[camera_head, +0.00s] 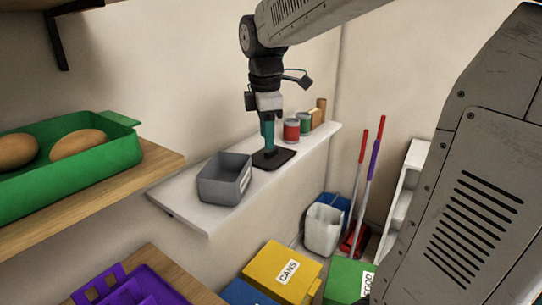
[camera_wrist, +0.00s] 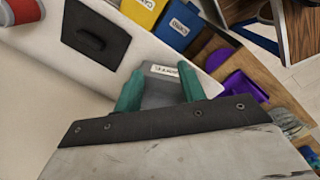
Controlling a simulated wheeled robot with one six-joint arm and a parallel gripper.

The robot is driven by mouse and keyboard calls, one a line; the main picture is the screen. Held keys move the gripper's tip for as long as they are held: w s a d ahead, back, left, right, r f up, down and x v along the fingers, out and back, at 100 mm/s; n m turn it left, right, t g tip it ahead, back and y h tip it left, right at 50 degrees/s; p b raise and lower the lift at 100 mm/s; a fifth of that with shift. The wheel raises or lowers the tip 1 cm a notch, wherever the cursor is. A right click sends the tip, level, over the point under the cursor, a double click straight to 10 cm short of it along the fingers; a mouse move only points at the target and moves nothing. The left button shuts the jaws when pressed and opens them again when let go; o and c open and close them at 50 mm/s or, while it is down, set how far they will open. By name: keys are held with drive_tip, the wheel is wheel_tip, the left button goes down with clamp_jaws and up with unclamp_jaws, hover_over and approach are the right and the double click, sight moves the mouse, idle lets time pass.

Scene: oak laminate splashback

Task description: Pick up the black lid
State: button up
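The black lid (camera_head: 287,156) is a flat dark square lying on the white shelf. In the wrist view the lid (camera_wrist: 112,47) is at the upper left, with a raised black handle on top. My gripper (camera_head: 269,149) points down, and its teal fingers overlap the lid in the head view. In the wrist view my gripper (camera_wrist: 158,74) has its two fingers apart with nothing held. The lid there lies to the left of the fingers, not between them. The exact height above the lid is hard to tell.
A grey labelled bin (camera_head: 223,182) stands on the white shelf (camera_head: 182,203) beside the lid; it shows between the fingers in the wrist view (camera_wrist: 160,94). A red can (camera_head: 291,130) and a green can (camera_head: 304,122) stand behind. Yellow and blue boxes are below.

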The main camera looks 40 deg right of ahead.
sight(271, 154)
drive_tip(key=w+d+f+n, duration=0.1)
drive_tip(key=w+d+n, duration=0.2)
drive_tip(key=w, duration=0.1)
drive_tip(key=w+d+f+n, duration=0.2)
drive_tip(key=w+d, duration=0.1)
drive_tip(key=w, duration=0.2)
drive_tip(key=w+d+f+n, duration=0.1)
drive_tip(key=w+d+n, duration=0.2)
drive_tip(key=w, duration=0.1)
drive_tip(key=shift+w+d+f+n+h, duration=0.2)
drive_tip(key=shift+d+n+h, duration=0.1)
drive_tip(key=shift+d, duration=0.1)
drive_tip(key=f, duration=0.7)
drive_tip(key=shift+s+d+f, duration=0.2)
drive_tip(key=shift+d, duration=0.05)
clamp_jaws()
